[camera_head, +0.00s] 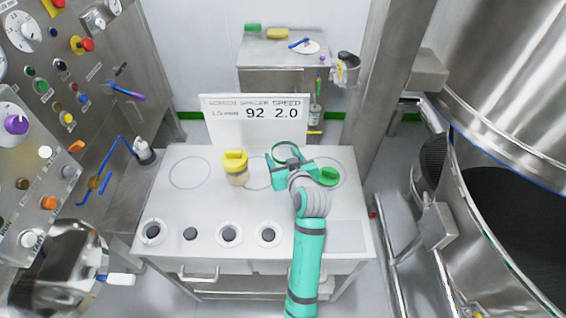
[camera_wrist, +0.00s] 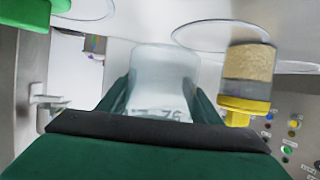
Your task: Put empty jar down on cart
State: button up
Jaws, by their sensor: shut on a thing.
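My gripper (camera_head: 287,158) is over the back middle of the white-topped cart (camera_head: 205,205). It is shut on a clear empty jar (camera_wrist: 165,75), which stands between the fingers in the wrist view. In the head view the gripper mostly hides the jar. I cannot tell whether its base touches the cart top. Outlined circles mark the top; the left one (camera_head: 190,172) is bare, and the middle one (camera_head: 258,178) is partly hidden by my gripper. A yellow-lidded jar (camera_head: 236,175) of tan material stands just left of my gripper. It also shows in the wrist view (camera_wrist: 248,65).
A green lidded item (camera_head: 328,176) is close right of my gripper, by the right circle. A sign (camera_head: 255,118) stands at the cart's back edge. Several round fittings (camera_head: 229,234) line the front. Control panels are left, a large steel vessel (camera_head: 500,90) right.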

jog(key=shift+w+d+f, duration=0.15)
jog(key=shift+w+f, duration=0.15)
jog(key=shift+f, duration=0.05)
jog(key=shift+w+f, duration=0.1)
jog(key=shift+f, duration=1.6)
jog(key=shift+f, duration=0.15)
jog(key=o, duration=1.9)
jog(key=shift+d+r, duration=0.1)
jog(key=shift+r, duration=0.1)
jog(key=v, duration=1.2)
